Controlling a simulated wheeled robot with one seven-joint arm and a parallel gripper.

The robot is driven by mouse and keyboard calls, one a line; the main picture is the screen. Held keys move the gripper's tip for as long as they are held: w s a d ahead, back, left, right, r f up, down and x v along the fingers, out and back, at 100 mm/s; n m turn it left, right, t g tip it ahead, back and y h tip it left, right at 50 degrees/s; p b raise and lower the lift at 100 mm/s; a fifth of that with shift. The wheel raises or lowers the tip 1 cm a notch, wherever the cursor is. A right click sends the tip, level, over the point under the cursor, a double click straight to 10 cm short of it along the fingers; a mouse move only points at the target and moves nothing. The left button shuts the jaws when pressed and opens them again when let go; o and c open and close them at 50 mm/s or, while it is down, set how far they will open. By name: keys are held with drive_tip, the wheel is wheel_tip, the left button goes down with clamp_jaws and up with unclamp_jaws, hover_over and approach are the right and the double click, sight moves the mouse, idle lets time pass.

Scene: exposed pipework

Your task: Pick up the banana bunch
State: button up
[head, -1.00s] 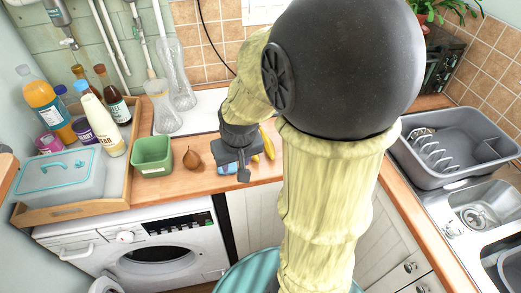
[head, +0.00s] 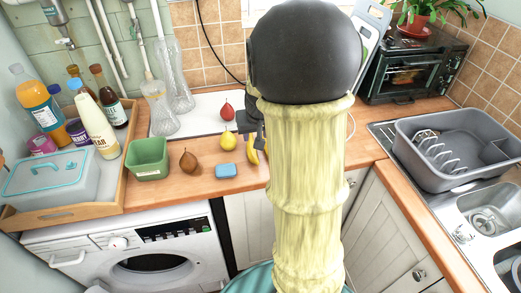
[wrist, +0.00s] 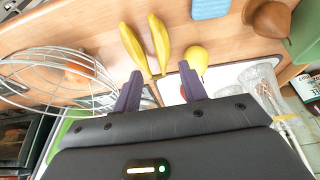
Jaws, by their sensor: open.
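The yellow banana bunch (head: 253,152) lies on the wooden counter, partly hidden behind my arm in the head view. In the wrist view two bananas (wrist: 160,42) of the bunch spread away from my gripper, and their near ends converge just ahead of the fingertips. My gripper (wrist: 160,78) is open and empty, with its two dark fingers on either side of that near end as seen from the wrist. In the head view only part of my gripper (head: 249,122) shows beside the arm. I cannot tell its exact height above the bunch.
A yellow fruit (head: 228,140) sits close beside the bananas. A blue sponge (head: 226,171), a brown pear (head: 188,160) and a green container (head: 148,157) stand left. A red pear (head: 227,110) is behind. A wire basket (wrist: 35,75) stands near the bunch.

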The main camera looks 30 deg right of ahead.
hover_over(252, 149)
drive_tip(key=s, duration=0.3)
drive_tip(key=f, duration=0.6)
drive_tip(key=shift+w+a+f, duration=0.15)
drive_tip(key=shift+a+f, duration=0.1)
drive_tip(key=shift+f, duration=0.05)
drive_tip(key=shift+w+f, duration=0.15)
drive_tip(key=shift+f, duration=0.25)
drive_tip(key=shift+f, duration=0.1)
drive_tip(key=x, duration=0.5)
drive_tip(key=shift+w, duration=0.3)
clamp_jaws()
drive_tip(key=shift+r, duration=0.25)
